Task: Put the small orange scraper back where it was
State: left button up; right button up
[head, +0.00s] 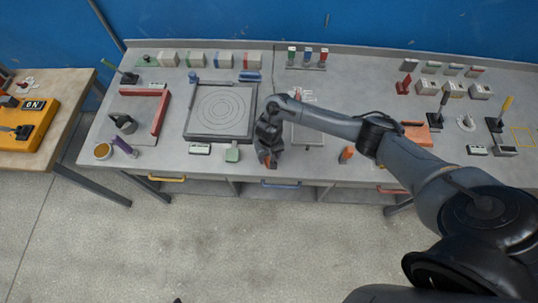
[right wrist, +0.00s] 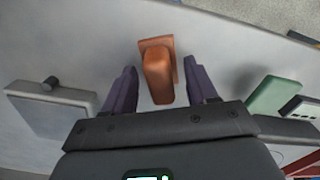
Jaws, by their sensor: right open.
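A small orange scraper (right wrist: 157,72) with a flat plate and a rounded handle shows in the right wrist view, between the two dark fingers of my right gripper (right wrist: 160,92). There are visible gaps between it and both fingers. In the head view my right gripper (head: 268,158) points down near the table's front edge, and a bit of orange (head: 271,166) shows at its tips. A second orange piece (head: 346,154) stands farther right near the front edge. My right gripper is open. My left gripper is not in view.
The square mould with rings (head: 221,110) lies left of my right gripper. A green block (head: 233,154) and a small display box (head: 200,149) are near the front edge. A grey tray (head: 308,135) lies to the right, partly behind my arm. The table edge (head: 250,178) is close.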

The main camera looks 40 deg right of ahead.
notch_tip(320, 180, up, 12)
jog(key=p, duration=0.6)
jog(key=s+a+r+n+t+y, duration=0.1)
jog(key=s+a+n+t+y, duration=0.15)
jog(key=a, duration=0.85)
jog(key=s+a+r+n+t+y, duration=0.1)
jog(key=s+a+n+t, duration=0.2)
jog(key=a, duration=0.8)
jog(key=s+d+r+g+h, duration=0.1)
jog(key=s+d+r, duration=0.2)
jog(key=s+d, duration=0.4)
jog(key=s+d+r+n+g+h, duration=0.1)
jog(key=s+d+r+h, duration=0.1)
jog(key=s+d+r, duration=0.2)
jog(key=s+d, duration=0.3)
jog(key=shift+d+p, duration=0.15)
jog(key=shift+p, duration=0.15)
